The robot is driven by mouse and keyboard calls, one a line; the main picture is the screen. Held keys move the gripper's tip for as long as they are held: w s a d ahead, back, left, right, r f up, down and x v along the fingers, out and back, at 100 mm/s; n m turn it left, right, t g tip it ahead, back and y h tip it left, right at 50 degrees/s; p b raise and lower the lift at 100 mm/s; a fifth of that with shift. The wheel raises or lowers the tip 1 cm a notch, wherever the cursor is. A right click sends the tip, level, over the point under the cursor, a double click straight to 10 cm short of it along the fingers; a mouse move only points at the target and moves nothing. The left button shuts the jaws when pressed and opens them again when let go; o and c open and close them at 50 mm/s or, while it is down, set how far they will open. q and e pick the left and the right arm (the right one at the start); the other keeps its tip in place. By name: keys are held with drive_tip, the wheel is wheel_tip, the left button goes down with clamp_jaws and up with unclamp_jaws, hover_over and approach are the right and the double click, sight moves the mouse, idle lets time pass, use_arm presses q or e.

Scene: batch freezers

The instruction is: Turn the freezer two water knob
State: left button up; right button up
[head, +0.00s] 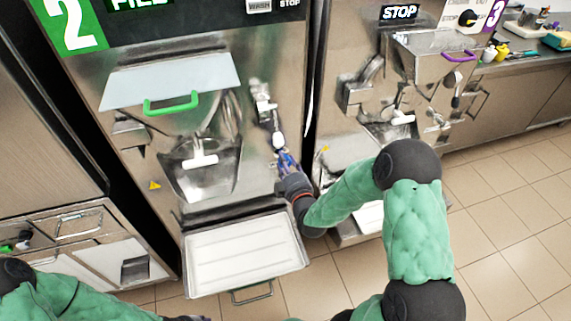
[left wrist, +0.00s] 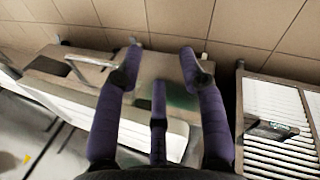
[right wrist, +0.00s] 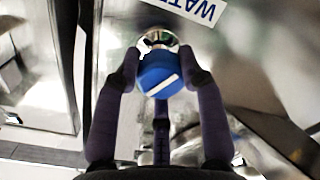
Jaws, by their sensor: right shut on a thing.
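The freezer two water knob (right wrist: 160,74) is blue with a white line and a metal collar, under a label reading "WATE". It shows in the right wrist view between the fingers of my right gripper (right wrist: 160,84), which is shut on it. In the head view my right gripper (head: 287,165) is at the right side of the freezer two front (head: 165,65), and hides most of the knob. My left gripper (left wrist: 163,62) is open and empty in the left wrist view, with floor tiles and a tray beyond it.
A pale tray (head: 245,256) juts out below freezer two. Its hopper has a green handle (head: 171,104). Freezer three (head: 350,60) stands to the right, with a purple handle (head: 458,56). A counter (head: 535,50) with small items is at the far right. Tiled floor is open at lower right.

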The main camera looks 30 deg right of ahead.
drive_tip(key=shift+f, duration=0.2)
drive_tip(key=o, duration=1.2)
drive_tip(key=shift+c, duration=0.2)
drive_tip(key=shift+r, duration=0.1)
drive_tip(key=v, duration=1.2)
